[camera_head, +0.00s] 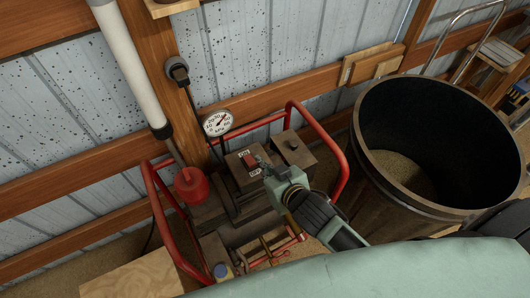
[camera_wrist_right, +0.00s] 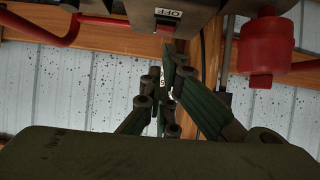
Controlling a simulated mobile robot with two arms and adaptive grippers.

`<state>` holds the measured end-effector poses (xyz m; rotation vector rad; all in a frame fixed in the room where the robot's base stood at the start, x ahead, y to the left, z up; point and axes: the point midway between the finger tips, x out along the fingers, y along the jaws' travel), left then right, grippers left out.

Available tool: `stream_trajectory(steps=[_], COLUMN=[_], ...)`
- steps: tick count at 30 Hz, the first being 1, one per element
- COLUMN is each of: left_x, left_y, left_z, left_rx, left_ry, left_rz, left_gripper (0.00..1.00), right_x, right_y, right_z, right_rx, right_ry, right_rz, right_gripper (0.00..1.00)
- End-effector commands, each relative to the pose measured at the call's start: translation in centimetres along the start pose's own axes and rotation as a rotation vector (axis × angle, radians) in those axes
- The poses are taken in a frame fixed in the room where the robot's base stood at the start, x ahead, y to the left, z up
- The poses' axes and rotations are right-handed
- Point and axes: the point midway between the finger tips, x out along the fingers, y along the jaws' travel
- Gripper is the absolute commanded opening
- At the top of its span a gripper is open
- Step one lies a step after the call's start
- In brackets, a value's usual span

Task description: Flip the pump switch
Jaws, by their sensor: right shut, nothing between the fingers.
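The pump (camera_head: 235,205) is a dark box-shaped machine inside a red tubular frame (camera_head: 338,150). On its top is a switch box (camera_head: 236,167) with a red switch (camera_head: 250,161) between an ON and an OFF label. My right gripper (camera_head: 265,168) is shut and empty, its tips close beside the switch at the OFF side. In the right wrist view the red switch (camera_wrist_right: 165,30) and OFF label show just above the fingertips (camera_wrist_right: 172,62). I cannot tell whether they touch or which way the switch is tipped. My left gripper is not in view.
A large dark barrel (camera_head: 370,190) with grainy contents stands to the right. A red cylinder (camera_head: 191,186) sits left of the switch box. A pressure gauge (camera_head: 217,122) and a white pipe (camera_head: 130,60) are by the wall behind. A wooden board (camera_head: 130,278) lies at front left.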

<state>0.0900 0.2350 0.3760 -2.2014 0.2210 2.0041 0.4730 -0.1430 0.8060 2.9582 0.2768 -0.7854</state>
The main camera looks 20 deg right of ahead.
Motion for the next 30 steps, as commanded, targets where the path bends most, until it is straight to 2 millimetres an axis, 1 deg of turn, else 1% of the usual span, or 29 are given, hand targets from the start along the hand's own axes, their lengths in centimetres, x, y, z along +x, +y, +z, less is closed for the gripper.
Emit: stream_trajectory(steps=[1,3,6,8,11,14,21,24,25,26,30], left_x=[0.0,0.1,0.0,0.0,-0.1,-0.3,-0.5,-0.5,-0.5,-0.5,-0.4], left_y=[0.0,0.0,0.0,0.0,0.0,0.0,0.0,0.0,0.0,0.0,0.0], left_z=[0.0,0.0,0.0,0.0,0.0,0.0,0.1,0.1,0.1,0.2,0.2], left_rx=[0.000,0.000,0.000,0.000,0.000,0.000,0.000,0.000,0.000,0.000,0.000], left_ry=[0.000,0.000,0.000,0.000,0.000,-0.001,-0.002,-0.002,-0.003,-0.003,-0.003], left_rz=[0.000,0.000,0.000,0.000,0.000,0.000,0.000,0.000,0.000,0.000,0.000], left_gripper=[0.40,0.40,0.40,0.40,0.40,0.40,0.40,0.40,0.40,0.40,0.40], right_x=[-0.7,-1.4,-1.6,-1.3,-0.1,1.8,6.8,8.6,8.6,8.7,9.1], right_y=[-0.3,-0.5,-0.6,-0.6,-0.6,-0.6,-0.7,-0.7,-0.7,-0.8,-0.8], right_z=[-1.5,-2.9,-3.8,-4.0,-4.1,-4.2,-4.6,-4.7,-3.6,-3.0,-1.5], right_rx=[0.006,0.013,0.017,0.018,0.018,0.016,0.016,0.017,0.017,0.018,0.017], right_ry=[0.026,0.050,0.066,0.068,0.069,0.067,0.068,0.068,0.061,0.061,0.065], right_rz=[-0.005,-0.009,-0.010,-0.010,-0.009,-0.009,-0.009,-0.009,-0.009,-0.010,-0.009], right_gripper=[0.00,0.00,0.00,0.00,0.00,0.00,0.00,0.00,0.00,0.00,0.00])
